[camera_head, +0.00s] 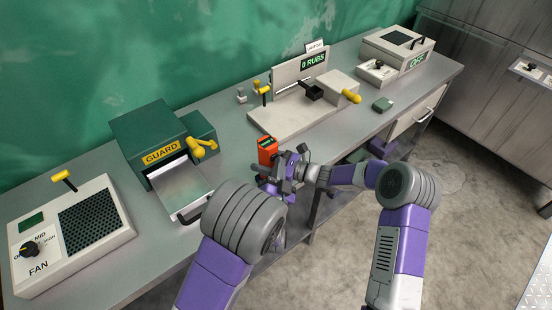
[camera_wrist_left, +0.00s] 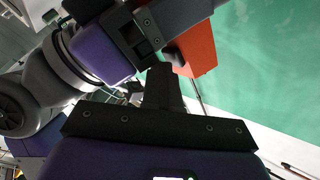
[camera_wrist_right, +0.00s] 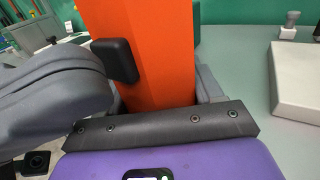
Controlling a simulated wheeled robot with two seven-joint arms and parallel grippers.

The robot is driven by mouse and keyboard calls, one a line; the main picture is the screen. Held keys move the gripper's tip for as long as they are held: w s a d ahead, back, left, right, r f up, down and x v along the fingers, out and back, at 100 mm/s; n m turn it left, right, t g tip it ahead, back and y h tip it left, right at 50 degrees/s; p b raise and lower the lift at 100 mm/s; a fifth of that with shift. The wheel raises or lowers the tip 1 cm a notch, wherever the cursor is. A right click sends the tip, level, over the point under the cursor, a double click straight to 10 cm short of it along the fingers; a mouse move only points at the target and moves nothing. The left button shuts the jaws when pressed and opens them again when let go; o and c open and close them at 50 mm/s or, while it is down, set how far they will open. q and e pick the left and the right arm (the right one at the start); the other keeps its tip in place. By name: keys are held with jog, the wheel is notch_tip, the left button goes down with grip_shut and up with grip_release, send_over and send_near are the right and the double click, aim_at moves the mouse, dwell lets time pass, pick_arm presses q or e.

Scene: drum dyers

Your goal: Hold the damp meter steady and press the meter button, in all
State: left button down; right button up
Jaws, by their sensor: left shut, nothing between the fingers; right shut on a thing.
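The damp meter (camera_head: 267,146) is orange-red with a small dark display at its top, and stands roughly upright at the bench's front edge. My right gripper (camera_head: 283,172) is shut on its body. In the right wrist view the meter (camera_wrist_right: 150,45) fills the space by a dark finger pad. My left gripper (camera_wrist_left: 163,85) is shut and empty, close beside the meter. In the left wrist view the meter (camera_wrist_left: 194,48) shows partly behind the right gripper. I cannot make out the meter button or tell whether my left fingertips touch the meter.
The grey bench (camera_head: 232,130) holds a fan unit (camera_head: 85,222) at left, a green guard machine (camera_head: 150,130), a rub tester (camera_head: 295,105) reading "0 RUBS", and a box reading "OFF" (camera_head: 400,50). A small green block (camera_head: 382,104) lies at right. My arms crowd the front edge.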

pick_arm(q)
jog(key=shift+s+d, duration=0.45)
jog(key=shift+s, duration=0.2)
jog(key=s+d, duration=0.1)
jog(key=s, duration=0.1)
jog(key=s+d, duration=0.2)
dwell(0.4)
dwell(0.5)
pick_arm(e)
jog(key=o, duration=1.3)
jog(key=shift+o, duration=0.2)
